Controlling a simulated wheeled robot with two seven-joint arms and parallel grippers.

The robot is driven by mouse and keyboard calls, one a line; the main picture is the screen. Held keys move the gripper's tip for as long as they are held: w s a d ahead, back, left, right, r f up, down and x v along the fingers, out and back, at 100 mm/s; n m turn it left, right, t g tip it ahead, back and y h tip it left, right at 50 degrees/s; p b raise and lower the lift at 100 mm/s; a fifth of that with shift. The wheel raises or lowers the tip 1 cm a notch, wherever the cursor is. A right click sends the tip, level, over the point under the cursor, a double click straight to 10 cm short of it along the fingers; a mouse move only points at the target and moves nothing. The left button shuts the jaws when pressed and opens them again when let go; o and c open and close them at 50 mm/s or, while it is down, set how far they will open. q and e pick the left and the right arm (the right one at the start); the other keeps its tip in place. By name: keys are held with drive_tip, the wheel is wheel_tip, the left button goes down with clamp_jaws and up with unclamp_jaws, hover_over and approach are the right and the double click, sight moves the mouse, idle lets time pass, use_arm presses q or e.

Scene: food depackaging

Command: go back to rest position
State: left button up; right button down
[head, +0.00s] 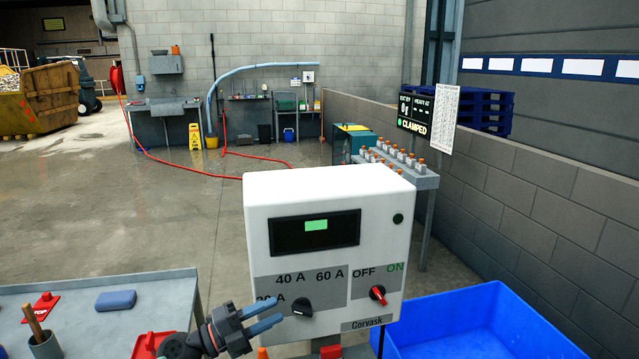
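My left gripper (271,311) shows at the bottom centre, its two blue fingers apart and nothing visible between them. It is in front of the lower left of a white control box (262,205) marked Corvask. Its fingertips point right, towards a black dial knob (302,307) on the box; they look close to it, but I cannot tell the exact gap. The knob sits below the labels 40 A and 60 A. A red switch (378,294) sits below OFF and ON. The display window (315,232) shows a lit green patch. My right gripper is not in view.
A grey table (150,297) at the left bears a blue block (116,300), a red STOP piece (41,307) and a cup (46,347). A blue crate (530,330) stands at the lower right. A sign (415,112) reads CLAMPED. Open floor lies behind the box.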

use_arm(q)
drive_tip(key=s+a+f+n+t+y, duration=0.35)
drive_tip(key=a+f+n+y, duration=0.3)
drive_tip(key=n+y, duration=0.5)
drive_tip(key=s+a+f+n+t+y, duration=0.35)
drive_tip(key=a+f+n+y, duration=0.35)
drive_tip(key=n, duration=0.7)
drive_tip(key=s+d+f+n+g, duration=0.1)
drive_tip(key=s+d+f+g, duration=0.1)
drive_tip(key=s+f+g, duration=0.75)
drive_tip(key=s+d+f+n+g, duration=0.1)
drive_tip(key=s+f+n+g, duration=0.35)
drive_tip(key=s, duration=1.05)
drive_tip(key=s+d+f+m, duration=0.1)
drive_tip(key=s+d+f, duration=0.1)
drive_tip(key=f, duration=1.8)
drive_tip(key=s+d+f+m, duration=0.1)
drive_tip(key=s+f, duration=0.2)
drive_tip(key=f, duration=1.8)
drive_tip(key=shift+d+f+m+h, duration=0.2)
drive_tip(key=shift+d+m+h, duration=0.15)
drive_tip(key=shift+m+h, duration=0.1)
drive_tip(key=shift+s, duration=0.1)
